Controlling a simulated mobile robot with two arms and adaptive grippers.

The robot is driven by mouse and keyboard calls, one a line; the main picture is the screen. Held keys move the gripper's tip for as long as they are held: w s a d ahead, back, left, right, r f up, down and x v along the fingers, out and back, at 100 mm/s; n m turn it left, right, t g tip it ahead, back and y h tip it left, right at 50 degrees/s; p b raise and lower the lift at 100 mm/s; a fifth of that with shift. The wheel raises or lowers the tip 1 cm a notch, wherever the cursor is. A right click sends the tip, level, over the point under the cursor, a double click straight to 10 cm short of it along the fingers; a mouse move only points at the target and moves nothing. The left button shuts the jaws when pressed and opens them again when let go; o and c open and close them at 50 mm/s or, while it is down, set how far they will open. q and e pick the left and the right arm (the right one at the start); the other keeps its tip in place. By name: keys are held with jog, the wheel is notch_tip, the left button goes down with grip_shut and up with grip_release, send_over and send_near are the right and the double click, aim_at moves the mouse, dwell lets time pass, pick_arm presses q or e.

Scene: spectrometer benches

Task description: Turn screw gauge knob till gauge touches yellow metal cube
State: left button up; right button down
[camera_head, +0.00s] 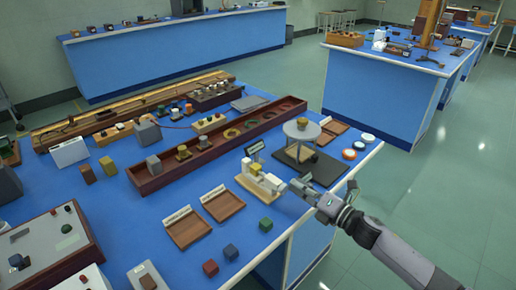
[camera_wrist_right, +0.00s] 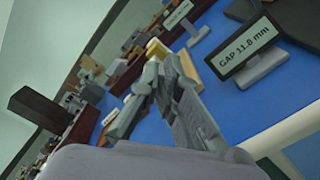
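The screw gauge (camera_head: 246,181) is a cream-coloured device near the front edge of the blue bench, with a small display (camera_head: 254,149) standing behind it. In the right wrist view the display (camera_wrist_right: 245,52) reads GAP 11.8 mm. A small yellow block (camera_head: 255,169), seemingly the metal cube, sits at the gauge; a yellow piece also shows past the fingers in the wrist view (camera_wrist_right: 156,47). My right gripper (camera_head: 288,187) is at the gauge's right end, by the knob. Its fingertips (camera_wrist_right: 166,68) are close together and hide the knob, so a grip on it is unclear. My left gripper is out of view.
A round-topped stand (camera_head: 301,130) on a dark base is just behind my right gripper. Two brown trays (camera_head: 187,229) and small cubes (camera_head: 266,224) lie to the front left. A long dark red rack (camera_head: 150,184) runs behind the gauge. Open floor lies right of the bench.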

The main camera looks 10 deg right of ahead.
jog(key=shift+a+f, duration=0.15)
jog(key=shift+a, duration=0.1)
jog(key=shift+w+d, duration=0.15)
jog(key=shift+w, duration=0.1)
jog(key=shift+s+d, duration=0.45)
jog(key=shift+s, duration=0.1)
jog(key=v, duration=0.4)
jog(key=shift+d, duration=0.25)
